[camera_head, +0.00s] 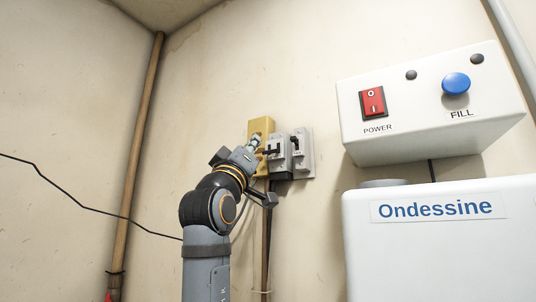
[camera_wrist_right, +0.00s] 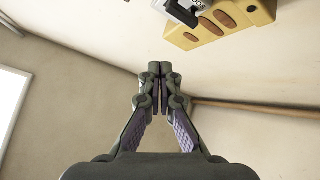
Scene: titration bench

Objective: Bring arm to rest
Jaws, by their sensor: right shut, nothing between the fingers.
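My right arm rises from the bottom of the head view, and its right gripper (camera_head: 256,141) is up by the wall, in front of a yellow block. In the right wrist view the gripper (camera_wrist_right: 160,68) has its fingertips together and holds nothing. The yellow block (camera_wrist_right: 223,22) shows at the top of that view, apart from the fingertips. The head view also shows the yellow block (camera_head: 261,126) on the wall, partly hidden by my gripper. My left gripper is in neither view.
Grey switch boxes (camera_head: 303,153) sit just right of the gripper. A white control box (camera_head: 430,105) with a red power switch (camera_head: 373,102) and blue fill button (camera_head: 456,84) is further right, above a white Ondessine unit (camera_head: 440,255). A brown pipe (camera_head: 137,150) runs up the left corner.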

